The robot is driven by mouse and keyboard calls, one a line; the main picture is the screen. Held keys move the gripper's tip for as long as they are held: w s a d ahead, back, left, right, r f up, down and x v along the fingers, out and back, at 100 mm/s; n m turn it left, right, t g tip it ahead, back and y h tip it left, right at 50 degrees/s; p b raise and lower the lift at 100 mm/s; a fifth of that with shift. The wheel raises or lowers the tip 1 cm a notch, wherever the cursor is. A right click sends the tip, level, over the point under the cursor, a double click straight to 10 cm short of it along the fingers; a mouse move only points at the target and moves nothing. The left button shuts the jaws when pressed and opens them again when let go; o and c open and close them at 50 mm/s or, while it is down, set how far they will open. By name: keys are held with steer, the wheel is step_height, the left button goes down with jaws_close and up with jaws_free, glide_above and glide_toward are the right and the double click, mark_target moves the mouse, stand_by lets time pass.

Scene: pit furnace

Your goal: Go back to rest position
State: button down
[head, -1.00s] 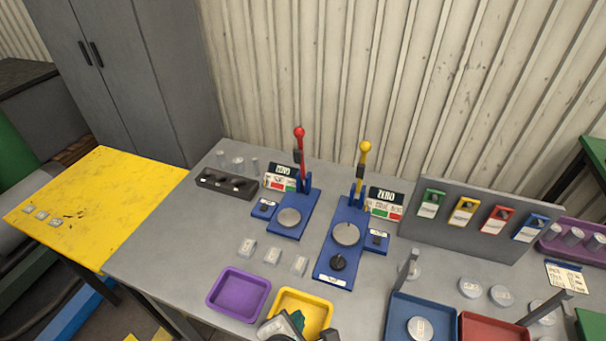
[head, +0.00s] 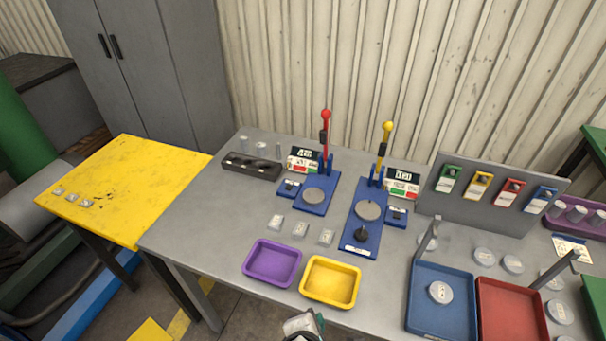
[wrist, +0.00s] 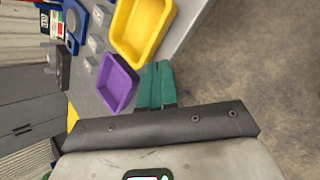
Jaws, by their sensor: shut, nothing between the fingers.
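My gripper (head: 318,318) shows at the bottom edge of the head view, in front of the table's front edge and below the yellow tray (head: 331,282). Most of my arm is outside that view. In the wrist view its green fingers (wrist: 157,86) are together with nothing between them. They point toward the table edge, beside the purple tray (wrist: 117,83), with the yellow tray (wrist: 143,30) beyond. The fingers look apart from both trays.
The grey table (head: 205,232) holds two blue lever presses (head: 318,195) (head: 366,215), small blocks (head: 300,230), a blue tray (head: 428,312) and a red tray (head: 508,308). A yellow table (head: 120,185) stands left. Floor is open in front.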

steer(key=s+d+f+m+g+b, duration=0.1)
steer(key=s+d+f+m+g, duration=0.15)
steer(key=s+d+m, duration=0.35)
steer(key=s+d+f+m+g+y+b, duration=0.1)
steer(key=s+d+f+m+g+b, duration=0.15)
steer(key=d+m, duration=0.45)
steer(key=s+d+f+m+g, duration=0.1)
steer(key=s+d+f+m, duration=0.2)
steer(key=d, duration=0.6)
steer(key=s+d+m+g+y+b, duration=0.1)
steer(key=s+d+m, duration=0.1)
steer(key=s+m, duration=0.4)
steer(key=shift+s+d+r+y, duration=0.15)
steer(key=shift+s+d+y, duration=0.2)
steer(key=shift+s, duration=0.35)
